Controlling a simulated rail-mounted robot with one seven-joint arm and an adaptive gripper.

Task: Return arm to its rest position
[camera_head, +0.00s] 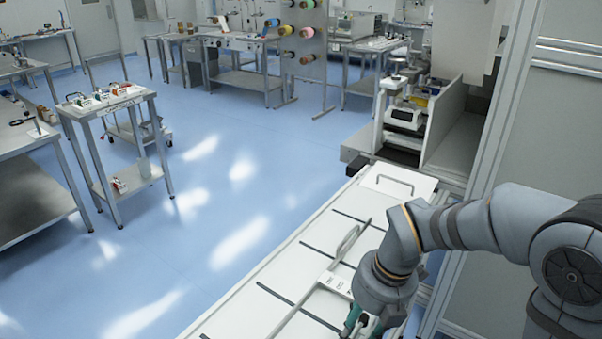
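My arm comes in from the right edge and bends down over the white slotted bench top (262,300). My gripper (358,328) is at the bottom edge of the view, below the arm's wrist. Only a dark and greenish part of it shows, and its fingertips are cut off or hidden. I cannot tell whether it is open, shut or holding something. A long thin metal tool with a loop end (347,243) lies on the bench top just left of my wrist. A small white labelled block (333,282) sits by it, close to my gripper.
A white panel with a handle (398,184) is at the bench's far end. Beyond it stands a machine with a white unit (404,118). A grey frame post (497,130) rises close behind my arm. A small cart (110,105) and open blue floor are at left.

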